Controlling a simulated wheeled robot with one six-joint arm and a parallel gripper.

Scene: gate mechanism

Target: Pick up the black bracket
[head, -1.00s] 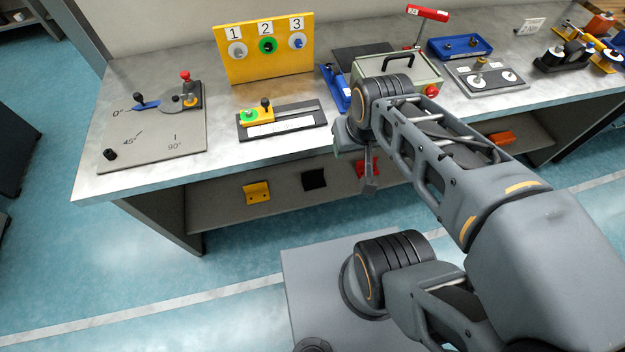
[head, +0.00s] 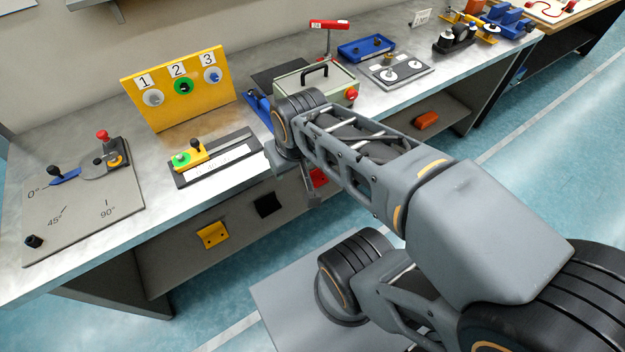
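The black bracket (head: 267,205) is a small dark piece on the lower shelf under the workbench. A yellow bracket (head: 212,235) lies to its left and a red one (head: 319,178) to its right. My gripper (head: 313,197) points down in front of the bench edge, just right of the black bracket in the picture and in front of the red bracket, which it partly hides. It is apart from the black bracket in the picture; the depth between them is hard to judge. The fingers are small and seen from the side, so their opening does not show.
The bench top (head: 150,205) overhangs the shelf. It carries a dial plate (head: 75,220), a yellow numbered panel (head: 180,85), a slider (head: 215,155) and a green box (head: 315,80). An orange piece (head: 427,120) lies farther right on the shelf. Floor is clear at right.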

